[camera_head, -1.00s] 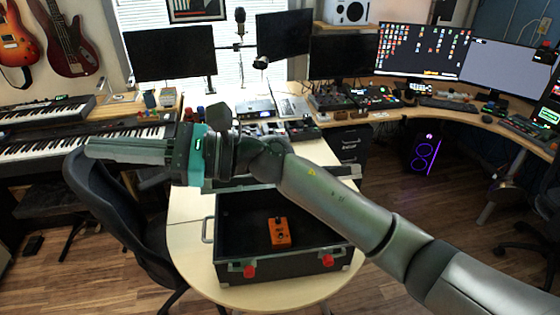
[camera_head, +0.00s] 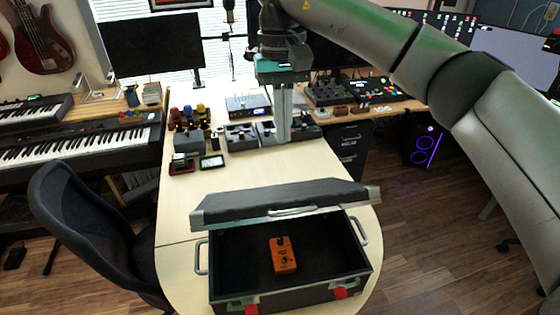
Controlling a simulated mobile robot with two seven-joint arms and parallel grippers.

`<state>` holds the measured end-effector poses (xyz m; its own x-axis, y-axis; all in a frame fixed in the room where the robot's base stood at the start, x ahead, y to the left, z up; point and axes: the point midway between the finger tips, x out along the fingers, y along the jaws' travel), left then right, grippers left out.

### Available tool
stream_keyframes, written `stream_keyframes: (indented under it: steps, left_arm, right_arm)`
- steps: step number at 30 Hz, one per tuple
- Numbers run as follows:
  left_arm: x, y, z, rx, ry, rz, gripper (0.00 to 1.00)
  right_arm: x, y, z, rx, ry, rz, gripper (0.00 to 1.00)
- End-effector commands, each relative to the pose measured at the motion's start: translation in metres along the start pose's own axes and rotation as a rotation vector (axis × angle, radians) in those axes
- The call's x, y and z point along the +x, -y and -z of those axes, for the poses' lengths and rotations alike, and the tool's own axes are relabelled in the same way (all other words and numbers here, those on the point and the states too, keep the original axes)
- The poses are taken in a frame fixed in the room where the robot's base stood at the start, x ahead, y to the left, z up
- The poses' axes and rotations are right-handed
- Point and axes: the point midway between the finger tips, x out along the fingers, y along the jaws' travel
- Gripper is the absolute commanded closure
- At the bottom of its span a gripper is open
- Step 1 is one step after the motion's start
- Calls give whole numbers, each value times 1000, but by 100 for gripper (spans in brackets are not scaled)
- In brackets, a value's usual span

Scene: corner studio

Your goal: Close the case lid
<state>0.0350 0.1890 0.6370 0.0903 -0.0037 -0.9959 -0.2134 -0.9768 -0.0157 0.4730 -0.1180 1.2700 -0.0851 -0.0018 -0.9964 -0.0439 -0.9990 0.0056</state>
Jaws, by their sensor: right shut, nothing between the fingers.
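The black case (camera_head: 320,291) stands open at the near, rounded end of the wooden table. Its lid (camera_head: 280,202) is tilted up at the back edge and leans over the rear part of the case, leaving the front open. An orange pedal (camera_head: 284,254) lies on the dark floor of the case. My right gripper (camera_head: 284,138) points down behind the lid, above the table by the small devices. Its fingers are together and empty, and in the picture it is apart from the lid. My left gripper is not in view.
Several small devices (camera_head: 240,137) and coloured knobs stand on the table behind the case. A black chair (camera_head: 90,235) is close to the table's left side. Bare tabletop (camera_head: 185,215) lies left of the case.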

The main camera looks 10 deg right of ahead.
Motion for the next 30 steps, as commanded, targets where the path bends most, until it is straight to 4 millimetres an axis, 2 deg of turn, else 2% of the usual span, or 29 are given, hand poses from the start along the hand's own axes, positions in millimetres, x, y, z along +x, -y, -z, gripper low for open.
stream_keyframes:
  steps: [5,15,22,30]
  left_arm:
    - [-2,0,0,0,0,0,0]
    - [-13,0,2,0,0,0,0]
    - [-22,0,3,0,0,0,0]
    - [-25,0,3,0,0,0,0]
  right_arm:
    - [26,0,-1,-1,7,0,100]
    - [99,1,-2,0,7,3,100]
    - [116,1,-21,-2,4,3,100]
    - [126,2,-29,0,2,5,100]
